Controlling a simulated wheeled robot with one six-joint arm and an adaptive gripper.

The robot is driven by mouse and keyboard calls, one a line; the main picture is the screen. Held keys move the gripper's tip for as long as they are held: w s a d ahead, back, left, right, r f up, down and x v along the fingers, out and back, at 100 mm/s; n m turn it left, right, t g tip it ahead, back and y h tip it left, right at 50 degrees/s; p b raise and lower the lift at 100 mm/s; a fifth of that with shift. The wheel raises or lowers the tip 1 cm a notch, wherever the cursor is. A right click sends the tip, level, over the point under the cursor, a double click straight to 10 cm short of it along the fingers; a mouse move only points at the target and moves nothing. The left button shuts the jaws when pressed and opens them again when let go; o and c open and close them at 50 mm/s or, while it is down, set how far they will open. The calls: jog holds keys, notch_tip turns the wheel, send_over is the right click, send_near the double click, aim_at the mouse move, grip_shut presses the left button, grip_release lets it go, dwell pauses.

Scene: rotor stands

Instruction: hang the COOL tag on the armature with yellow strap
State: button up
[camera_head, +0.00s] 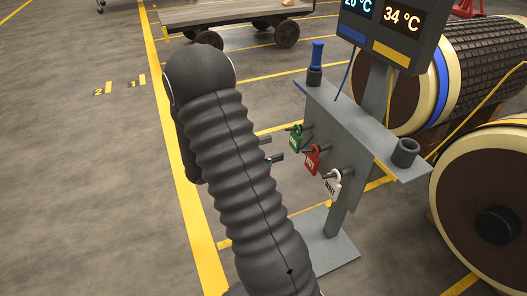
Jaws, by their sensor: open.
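Three padlock-shaped tags hang on pegs on the front of a grey stand (345,125): a green tag (295,143), a red tag (312,160) and a white tag (333,186). The green tag's lettering is too small to read surely; the red one seems to read HOT and the white one WAIT. My gripper (272,149) is mostly hidden behind my dark ribbed arm; its tips show open, left of the green tag and apart from it. One armature (400,98) at the back right wears a blue strap (441,80). The nearer armature (480,185) shows yellow at its top edge.
A display (390,35) above the stand shows about 20 °C over blue and 34 °C over yellow. A blue-handled probe (317,55) stands in a holder; another holder (405,152) looks empty. A cart (225,15) stands behind. The left floor is clear.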

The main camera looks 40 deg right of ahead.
aim_at(293, 141)
jog(key=shift+x, duration=3.15)
jog(key=c, duration=1.1)
jog(key=shift+r+p, duration=0.25)
jog(key=shift+p, duration=0.15)
jog(key=shift+r+p+v, duration=0.25)
jog(key=shift+v, duration=1)
jog(key=shift+r+p+v, duration=0.25)
jog(key=shift+v, duration=1)
jog(key=shift+r+p+v, duration=0.25)
jog(key=shift+v, duration=1)
